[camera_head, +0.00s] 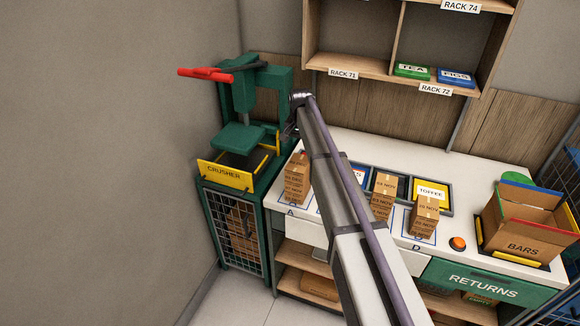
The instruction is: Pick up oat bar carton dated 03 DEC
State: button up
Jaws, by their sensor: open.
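Small brown cartons stand in stacks on the white counter. One stack (296,182) is at the left by mark A; its small print is too blurred to read surely. A second stack (384,194) stands right of my arm, with dates that seem to read NOV. A third stack (425,214) stands by mark D, also seemingly marked NOV. My arm crosses the view and hides the counter around mark B. My gripper (289,132) shows small and partly hidden below the arm's far end, beside the crusher and above and behind the left stack. It is open, with no carton seen in it.
A green crusher (226,172) with a red handle (205,74) stands at left. An open BARS box (528,218) and an orange button (458,243) are at right. Trays, including a yellow TOFFEE one (431,192), lie behind the stacks. A shelf (350,68) hangs above.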

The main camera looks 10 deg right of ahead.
aim_at(299, 163)
notch_tip(299, 163, down, 11)
jog(key=b, duration=1)
jog(key=shift+f+b, duration=0.1)
jog(key=shift+b, duration=0.25)
jog(key=shift+r, duration=0.25)
jog(key=c, duration=0.9)
jog(key=shift+p, duration=0.3)
